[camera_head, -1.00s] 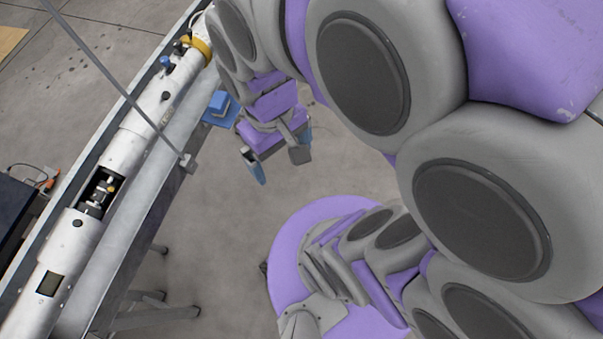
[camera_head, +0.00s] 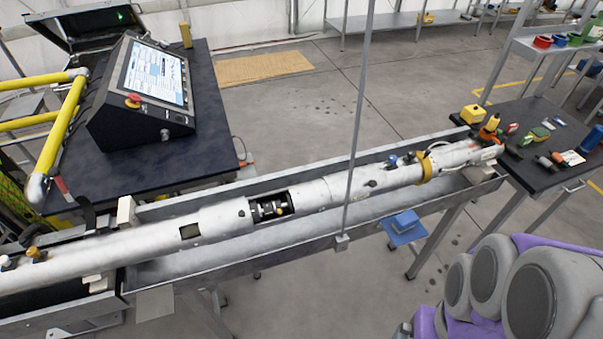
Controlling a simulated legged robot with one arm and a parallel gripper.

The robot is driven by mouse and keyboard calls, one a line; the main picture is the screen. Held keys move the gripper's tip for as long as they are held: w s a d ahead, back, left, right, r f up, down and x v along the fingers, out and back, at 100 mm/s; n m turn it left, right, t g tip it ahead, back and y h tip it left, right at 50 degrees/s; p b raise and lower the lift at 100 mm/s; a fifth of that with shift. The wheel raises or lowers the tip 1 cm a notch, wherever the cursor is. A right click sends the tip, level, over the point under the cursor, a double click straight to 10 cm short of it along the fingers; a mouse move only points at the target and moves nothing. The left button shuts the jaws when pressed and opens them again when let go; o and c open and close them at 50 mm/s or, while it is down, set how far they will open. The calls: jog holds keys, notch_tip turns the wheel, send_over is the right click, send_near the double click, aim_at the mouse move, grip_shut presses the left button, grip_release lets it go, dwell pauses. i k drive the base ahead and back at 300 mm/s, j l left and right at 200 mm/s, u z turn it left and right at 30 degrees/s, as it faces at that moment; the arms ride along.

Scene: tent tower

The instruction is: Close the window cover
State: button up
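A long white tube (camera_head: 335,192) lies in a grey metal trough. An open rectangular window (camera_head: 270,207) in the tube's middle shows dark inner parts with a small yellow piece. A smaller dark square opening (camera_head: 190,231) is to its left. I cannot tell which part of the tube is the window cover. My purple and grey arm shows at the lower right, below and apart from the trough; my gripper is not in view.
A thin upright rod (camera_head: 357,120) stands in front of the tube, right of the window. A blue block (camera_head: 404,221) sits on a blue ledge at the trough's front. A control console (camera_head: 150,90) is behind left; a dark table (camera_head: 535,165) with small items is at right.

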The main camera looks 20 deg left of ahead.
aim_at(225, 220)
jog(key=u, duration=1.7)
jog(key=i+l+z, duration=0.15)
jog(key=i+z, duration=0.3)
jog(key=k, duration=0.1)
